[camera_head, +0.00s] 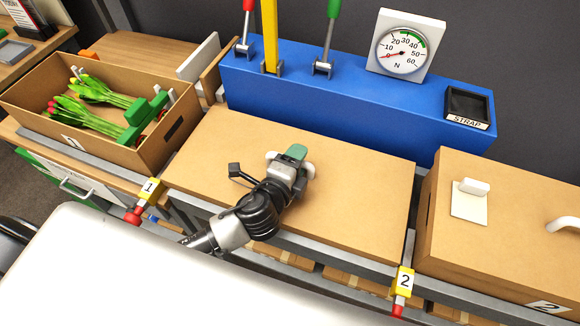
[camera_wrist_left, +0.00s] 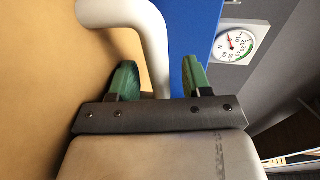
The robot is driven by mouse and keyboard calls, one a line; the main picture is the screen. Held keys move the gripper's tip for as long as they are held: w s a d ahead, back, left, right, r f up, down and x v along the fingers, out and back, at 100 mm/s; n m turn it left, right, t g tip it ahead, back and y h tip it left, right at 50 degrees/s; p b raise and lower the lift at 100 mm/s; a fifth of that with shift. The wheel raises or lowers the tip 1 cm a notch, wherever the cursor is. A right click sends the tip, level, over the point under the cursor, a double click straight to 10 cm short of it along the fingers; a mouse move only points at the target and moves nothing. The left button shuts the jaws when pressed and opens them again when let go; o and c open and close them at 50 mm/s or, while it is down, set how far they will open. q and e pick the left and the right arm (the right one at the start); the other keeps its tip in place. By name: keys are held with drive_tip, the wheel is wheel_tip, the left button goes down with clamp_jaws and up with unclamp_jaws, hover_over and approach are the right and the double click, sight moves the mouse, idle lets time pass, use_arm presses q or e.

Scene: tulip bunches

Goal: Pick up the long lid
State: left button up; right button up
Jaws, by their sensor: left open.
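The long lid (camera_head: 350,185) is a wide brown panel lying flat in the middle, in front of the blue housing. Its white handle (camera_head: 309,170) is largely covered by my left gripper (camera_head: 291,157) in the head view. In the left wrist view the white handle (camera_wrist_left: 150,45) rises between the two green-tipped fingers of my left gripper (camera_wrist_left: 159,82). The fingers are apart, one on each side of the handle, with visible gaps. The lid's brown surface (camera_wrist_left: 35,80) fills the left of that view. My right gripper is not seen.
An open brown box (camera_head: 25,108) with tulip bunches (camera_head: 95,92) stands at left. A brown box (camera_head: 480,245) with a white handle stands at right. The blue housing (camera_head: 350,105) with levers and a dial gauge (camera_head: 402,45) runs behind. Yellow stops (camera_head: 405,281) mark the front rail.

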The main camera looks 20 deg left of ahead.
use_arm(q)
clamp_jaws()
drive_tip(key=shift+r, duration=0.1)
idle(0.3)
